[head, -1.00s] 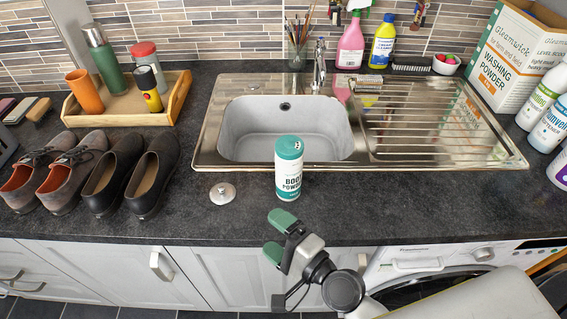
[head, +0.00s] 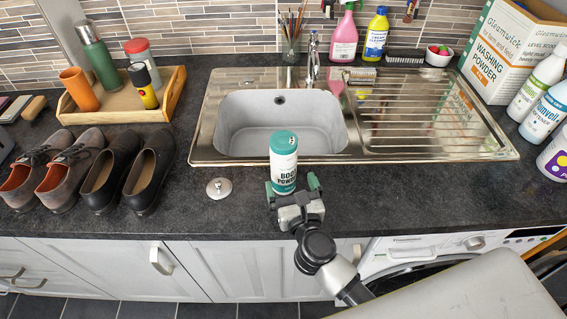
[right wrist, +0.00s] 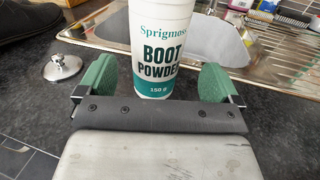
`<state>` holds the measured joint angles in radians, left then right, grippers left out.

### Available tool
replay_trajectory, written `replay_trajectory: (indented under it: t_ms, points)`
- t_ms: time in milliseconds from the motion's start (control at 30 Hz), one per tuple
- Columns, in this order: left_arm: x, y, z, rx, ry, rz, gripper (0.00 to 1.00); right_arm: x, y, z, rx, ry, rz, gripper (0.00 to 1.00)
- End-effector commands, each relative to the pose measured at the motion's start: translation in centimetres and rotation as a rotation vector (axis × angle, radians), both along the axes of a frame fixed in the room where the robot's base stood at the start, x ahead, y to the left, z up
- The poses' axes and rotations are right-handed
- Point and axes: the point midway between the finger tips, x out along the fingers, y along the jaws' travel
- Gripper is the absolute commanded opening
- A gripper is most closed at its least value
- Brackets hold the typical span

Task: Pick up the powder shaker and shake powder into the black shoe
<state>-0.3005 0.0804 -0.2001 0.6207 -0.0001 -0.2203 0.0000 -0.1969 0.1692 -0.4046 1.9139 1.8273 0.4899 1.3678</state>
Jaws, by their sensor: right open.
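The powder shaker, a white and teal tub labelled boot powder (head: 284,165), stands upright on the dark worktop in front of the sink. In the right wrist view the shaker (right wrist: 154,50) stands between and just beyond my fingertips, its top cut off. My right gripper (head: 293,186) is open, with one green finger to each side of the shaker's lower part; gaps show on both sides in the right wrist view (right wrist: 155,85). The black shoes (head: 150,172) stand as a pair at the left, right of a brown-grey pair. My left gripper is out of view.
A small metal lid-like disc with a knob (head: 220,188) lies left of the shaker. The steel sink (head: 205,130) is behind it. A wooden tray (head: 122,112) with bottles stands back left. Worktop between shoes and disc is clear.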

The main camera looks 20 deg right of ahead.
Motion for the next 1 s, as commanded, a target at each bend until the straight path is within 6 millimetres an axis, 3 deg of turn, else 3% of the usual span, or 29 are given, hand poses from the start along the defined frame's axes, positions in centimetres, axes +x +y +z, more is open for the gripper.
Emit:
replay_trajectory:
  t_ms: [333,667,1000]
  points:
    - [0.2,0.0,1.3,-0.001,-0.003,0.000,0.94,4.6,0.2,0.0,-0.003,-0.003,0.002,0.94]
    - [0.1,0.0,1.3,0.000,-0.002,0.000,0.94,5.2,0.1,-0.1,-0.001,-0.002,0.003,0.93]
    - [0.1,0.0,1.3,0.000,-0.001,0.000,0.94,5.2,0.1,-0.1,-0.002,-0.002,0.003,0.41]
